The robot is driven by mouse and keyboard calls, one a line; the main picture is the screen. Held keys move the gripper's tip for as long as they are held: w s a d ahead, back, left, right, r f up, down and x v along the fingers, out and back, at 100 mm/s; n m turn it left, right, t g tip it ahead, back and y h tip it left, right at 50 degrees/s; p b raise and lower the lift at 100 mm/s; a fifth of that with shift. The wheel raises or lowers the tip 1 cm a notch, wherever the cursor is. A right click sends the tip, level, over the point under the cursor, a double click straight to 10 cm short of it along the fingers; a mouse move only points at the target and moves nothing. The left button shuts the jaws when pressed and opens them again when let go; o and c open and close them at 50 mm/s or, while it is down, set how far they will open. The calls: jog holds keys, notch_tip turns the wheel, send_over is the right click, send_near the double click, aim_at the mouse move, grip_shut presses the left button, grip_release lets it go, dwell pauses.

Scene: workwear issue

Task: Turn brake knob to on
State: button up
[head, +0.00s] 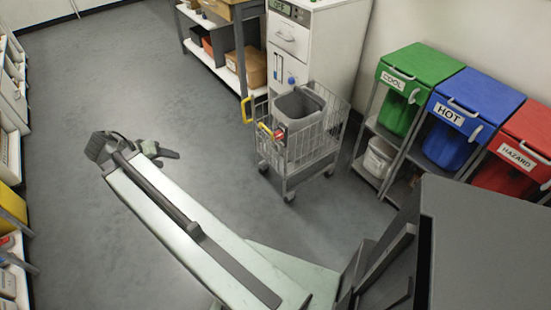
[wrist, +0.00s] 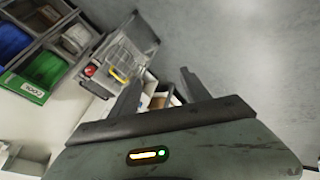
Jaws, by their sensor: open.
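The red brake knob (head: 279,133) is on the left side of a wire cart (head: 313,147) with yellow handles. Its exact setting is too small to read. In the wrist view the red knob (wrist: 90,70) shows to the left of my fingers, on the cart (wrist: 128,48), which appears tilted there. My gripper (head: 166,153) is left of the cart in the head view, apart from it. In the wrist view my gripper (wrist: 160,88) has its two fingers spread with nothing between them.
A grey bin (head: 298,106) sits in the cart. Behind is a white cabinet (head: 318,50). A shelf with green (head: 419,75), blue (head: 473,105) and red (head: 517,150) bins stands right. Open grey floor (head: 120,75) lies left of the cart.

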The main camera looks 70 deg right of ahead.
jog(key=s+d+f+m+g+h+b, duration=0.25)
jog(key=s+d+f+b, duration=0.25)
jog(key=d+b, duration=0.25)
jog(key=s+d+f+m+g+h+b, duration=0.1)
jog(key=s+d+f+m+h+b, duration=0.1)
jog(key=s+d+f+m+b, duration=0.5)
jog(key=m+g+h+b, duration=0.3)
jog(key=m+g+b, duration=0.2)
jog(key=b, duration=0.7)
send_near(276, 136)
jog(key=x, duration=0.2)
jog(key=shift+n+h, duration=0.25)
jog(key=shift+n, duration=0.1)
jog(key=x, duration=0.7)
jog(key=shift+d+f, duration=0.25)
jog(key=shift+d, duration=0.05)
grip_shut()
